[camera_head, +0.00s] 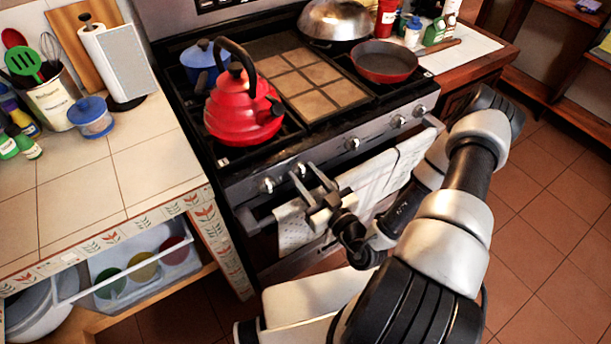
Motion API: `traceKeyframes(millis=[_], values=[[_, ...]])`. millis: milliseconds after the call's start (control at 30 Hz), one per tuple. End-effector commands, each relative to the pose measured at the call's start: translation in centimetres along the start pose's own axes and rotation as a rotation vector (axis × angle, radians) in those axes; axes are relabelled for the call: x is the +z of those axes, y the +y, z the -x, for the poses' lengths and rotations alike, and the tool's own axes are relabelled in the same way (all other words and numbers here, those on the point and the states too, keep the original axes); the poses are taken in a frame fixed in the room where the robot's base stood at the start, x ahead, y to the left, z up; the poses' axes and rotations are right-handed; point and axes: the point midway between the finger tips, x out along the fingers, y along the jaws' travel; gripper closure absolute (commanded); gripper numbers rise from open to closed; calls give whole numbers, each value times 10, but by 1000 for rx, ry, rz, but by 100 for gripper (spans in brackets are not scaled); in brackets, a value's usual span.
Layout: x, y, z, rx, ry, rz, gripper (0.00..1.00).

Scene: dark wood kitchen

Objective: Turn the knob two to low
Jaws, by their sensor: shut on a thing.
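The stove's front panel carries a row of silver knobs. The leftmost knob (267,184) is free, and the second knob from the left (300,169) is at my fingertips. My gripper (304,172) reaches up to the panel from below right, with one finger on each side of this second knob, and is shut on it. The fingers partly hide the knob, and its marks are too small to read. The other knobs, such as the middle one (352,143), are farther right and untouched.
A red kettle (243,110) stands on the front left burner, with a blue pot (203,62) behind it. A red pan (384,62) sits at the right of the stove. Towels (380,180) hang on the oven handle below my gripper.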

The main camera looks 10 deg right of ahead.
Motion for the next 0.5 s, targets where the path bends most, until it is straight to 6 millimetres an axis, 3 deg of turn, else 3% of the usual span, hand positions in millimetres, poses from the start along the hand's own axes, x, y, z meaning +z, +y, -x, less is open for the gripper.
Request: traceKeyframes(millis=[267, 500], values=[[-1, 0, 0, 3, 0, 82, 86], [-2, 0, 0, 3, 1, 264, 86]])
